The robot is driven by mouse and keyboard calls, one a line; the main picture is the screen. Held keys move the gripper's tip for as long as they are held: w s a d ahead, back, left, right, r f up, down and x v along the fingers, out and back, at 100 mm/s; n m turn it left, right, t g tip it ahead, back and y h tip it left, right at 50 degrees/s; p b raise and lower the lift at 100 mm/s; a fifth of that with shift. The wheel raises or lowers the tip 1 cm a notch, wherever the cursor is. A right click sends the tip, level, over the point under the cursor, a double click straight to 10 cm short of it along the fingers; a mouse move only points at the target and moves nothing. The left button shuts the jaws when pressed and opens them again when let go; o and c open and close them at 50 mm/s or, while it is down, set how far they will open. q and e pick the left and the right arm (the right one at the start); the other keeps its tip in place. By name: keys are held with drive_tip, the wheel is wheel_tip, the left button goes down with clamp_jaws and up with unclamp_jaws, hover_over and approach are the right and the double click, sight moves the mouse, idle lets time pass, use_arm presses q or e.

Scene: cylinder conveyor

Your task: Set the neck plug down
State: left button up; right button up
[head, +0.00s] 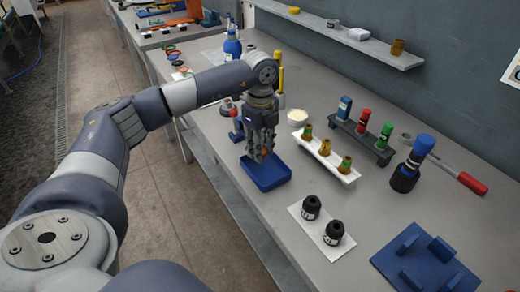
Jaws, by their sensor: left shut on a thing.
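My left gripper (261,154) is pointing down over the far part of a small blue tray (268,186) near the front edge of the bench. It is shut on a small orange piece, which I take for the neck plug; only a bit of it shows between the fingertips. I cannot tell whether the piece touches the tray. The visible floor of the tray looks empty. My right gripper is out of view.
Right of the tray, a white rack (322,158) holds several amber vials. Behind it, a dark rack (363,138) holds coloured-capped bottles. Two black cylinders (312,207) stand on a white sheet. A blue fixture (428,264) lies at lower right. A blue-capped bottle (413,160) stands at right.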

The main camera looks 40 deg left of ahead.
use_arm(q)
drive_tip(key=shift+a+f, duration=0.1)
drive_tip(key=shift+f, duration=0.95)
drive_tip(key=shift+f, duration=0.1)
drive_tip(key=o, duration=0.4)
drive_tip(key=shift+o, duration=0.2)
drive_tip(key=shift+r, duration=0.3)
wheel_tip(320, 180, up, 12)
drive_tip(key=b, duration=0.2)
drive_tip(key=shift+f, duration=0.15)
